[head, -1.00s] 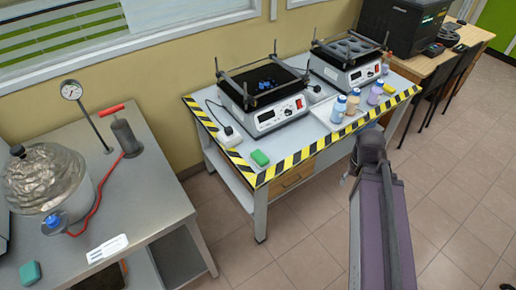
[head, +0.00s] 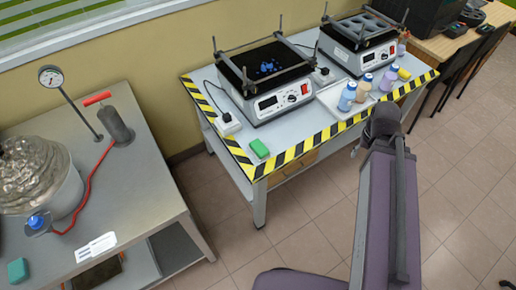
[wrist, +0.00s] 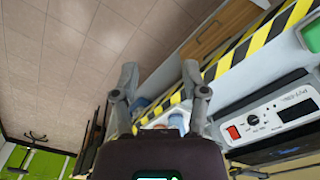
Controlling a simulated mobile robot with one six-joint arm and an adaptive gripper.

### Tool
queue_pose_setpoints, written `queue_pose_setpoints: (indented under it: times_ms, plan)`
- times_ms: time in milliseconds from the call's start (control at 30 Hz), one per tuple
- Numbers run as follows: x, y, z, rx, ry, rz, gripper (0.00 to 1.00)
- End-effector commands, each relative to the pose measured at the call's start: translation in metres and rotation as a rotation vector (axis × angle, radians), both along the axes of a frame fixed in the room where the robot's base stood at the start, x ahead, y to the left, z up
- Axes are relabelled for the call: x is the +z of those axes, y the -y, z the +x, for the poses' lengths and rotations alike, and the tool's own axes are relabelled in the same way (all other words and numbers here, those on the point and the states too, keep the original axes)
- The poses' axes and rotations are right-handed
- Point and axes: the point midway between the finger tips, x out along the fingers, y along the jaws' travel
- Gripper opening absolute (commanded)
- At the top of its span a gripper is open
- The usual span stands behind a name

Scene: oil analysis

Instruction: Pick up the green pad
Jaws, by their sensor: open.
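The green pad (head: 259,148) lies flat at the front-left corner of the striped bench, just inside the yellow-black edge tape. In the head view my arm is to the right of the pad, near the bench's front edge, and the gripper itself cannot be made out.
Two shakers (head: 264,78) (head: 361,42) stand on the striped bench (head: 231,151), with several small bottles (head: 347,96) at the right. Open floor separates the tables.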

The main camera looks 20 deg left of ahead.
Motion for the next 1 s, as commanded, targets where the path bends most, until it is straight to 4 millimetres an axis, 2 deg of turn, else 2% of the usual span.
queue_pose_setpoints:
  times_ms: [33, 67, 100, 200, 367, 567, 767, 1000]
  plan:
    - [0.000, 0.000, 0.000, 0.000, 0.000, 0.000, 0.57]
    - [0.000, 0.000, 0.000, 0.000, 0.000, 0.000, 0.63]
    - [0.000, 0.000, 0.000, 0.000, 0.000, 0.000, 0.75]
    - [-0.001, -0.002, 0.002, 0.007, 0.000, 0.000, 1.00]
    - [-0.003, -0.014, 0.009, 0.042, 0.000, 0.000, 1.00]
    - [-0.008, -0.046, 0.029, 0.141, 0.000, 0.000, 1.00]
    - [-0.016, -0.105, 0.051, 0.297, 0.000, 0.000, 1.00]
    - [-0.025, -0.186, 0.067, 0.495, 0.001, 0.000, 1.00]
